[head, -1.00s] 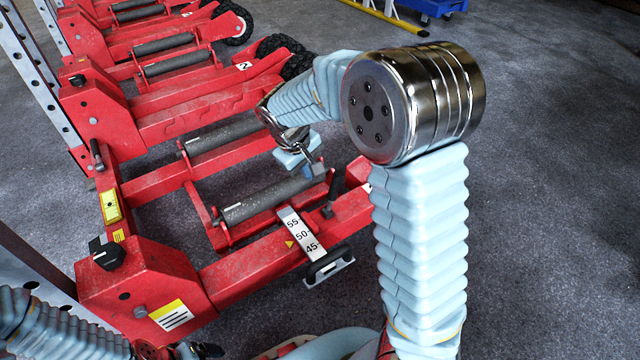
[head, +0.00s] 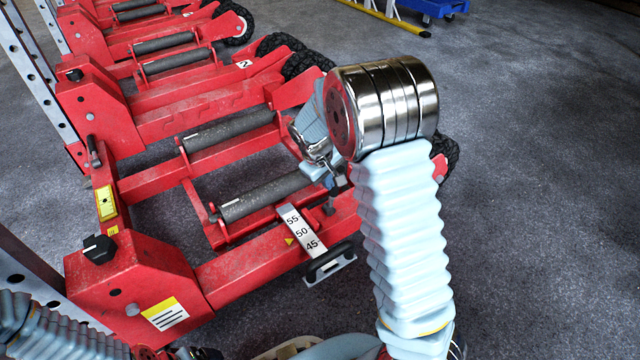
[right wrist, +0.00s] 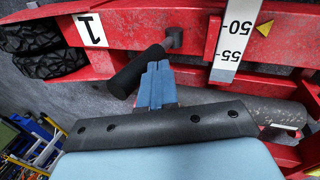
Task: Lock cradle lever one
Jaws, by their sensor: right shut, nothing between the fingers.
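The cradle lever of the nearest jack has a black cylindrical grip (right wrist: 135,72) on a short grey pivot in the right wrist view. A white plate with the number 1 (right wrist: 90,30) marks that red jack arm. In the head view my gripper mostly hides the lever; its lower part (head: 329,208) shows right of the scale. My right gripper (head: 338,184) is shut and empty, close to the lever. Its blue fingers (right wrist: 158,68) appear just beside the grip; I cannot tell whether they touch. My left arm shows at the lower left, but its gripper is out of view.
A white scale (head: 300,230) marked 45, 50 and 55 crosses the front red beam, with a black handle (head: 328,262) at its end. A dark roller (head: 262,198) lies behind. More red jacks stand further back. The floor at right is open.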

